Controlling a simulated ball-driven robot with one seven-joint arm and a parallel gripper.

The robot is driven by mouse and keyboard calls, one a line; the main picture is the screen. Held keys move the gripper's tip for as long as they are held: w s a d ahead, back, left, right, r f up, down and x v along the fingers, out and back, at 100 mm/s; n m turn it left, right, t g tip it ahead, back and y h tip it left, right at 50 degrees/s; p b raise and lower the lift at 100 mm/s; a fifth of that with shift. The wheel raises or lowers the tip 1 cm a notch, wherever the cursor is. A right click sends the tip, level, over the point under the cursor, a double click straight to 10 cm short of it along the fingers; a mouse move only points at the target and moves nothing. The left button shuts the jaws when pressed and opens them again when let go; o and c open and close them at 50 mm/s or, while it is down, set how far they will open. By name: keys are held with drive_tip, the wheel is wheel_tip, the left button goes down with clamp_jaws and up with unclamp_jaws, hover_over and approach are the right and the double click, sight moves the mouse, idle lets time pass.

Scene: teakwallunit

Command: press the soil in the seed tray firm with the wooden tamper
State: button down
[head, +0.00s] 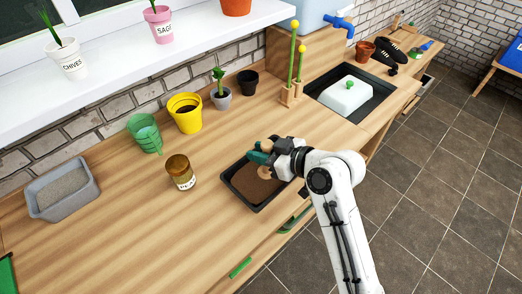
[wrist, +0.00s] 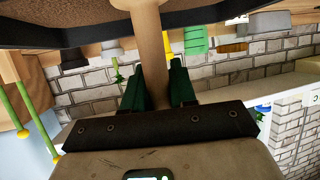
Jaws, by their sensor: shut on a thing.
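The seed tray (head: 238,197) is a shallow black tray on the wooden bench, filled with brown soil (head: 250,183). My gripper (head: 262,158) is over the tray's right part. In the wrist view its two green fingers (wrist: 157,85) are shut on the pale handle of the wooden tamper (wrist: 152,45). The handle runs up to the top edge of that picture, beside the tray's dark underside or wall (wrist: 70,36). The tamper's full head is cut off there, and my gripper hides much of it in the head view. I cannot tell whether it touches the soil.
A labelled brown jar (head: 181,172) stands left of the tray. A green cup (head: 145,133), yellow pot (head: 186,112) and small grey pot with a plant (head: 220,97) line the back. A grey bin (head: 62,190) is far left. A sink (head: 350,97) lies beyond the tray.

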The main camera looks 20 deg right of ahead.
idle(0.5)
drive_tip(key=shift+r+p, duration=0.9)
drive_tip(key=shift+r, duration=0.1)
drive_tip(key=shift+f+b, duration=0.55)
drive_tip(key=shift+f, duration=0.2)
drive_tip(key=shift+f, duration=0.2)
idle(0.5)
drive_tip(key=shift+r+p, duration=0.6)
drive_tip(key=shift+r, duration=0.3)
